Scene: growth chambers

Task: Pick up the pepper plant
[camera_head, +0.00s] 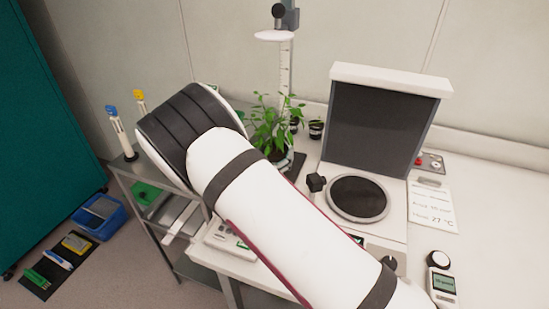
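A leafy green plant (272,127), which looks like the pepper plant, stands on the bench just beyond my arm, near the middle of the view. My arm covers part of its lower left side, and its pot is mostly hidden. I cannot make out any fruit on it. My white and black arm crosses from the lower right to the upper left, in front of the plant. My gripper is not in view, so its distance from the plant does not show.
A height scale (285,75) stands behind the plant, with a small dark pot (316,130) nearby. A device with a dark upright panel (378,125) and round plate (358,197) stands right. A handheld meter (442,284) lies front right. A metal cart (128,163) is left.

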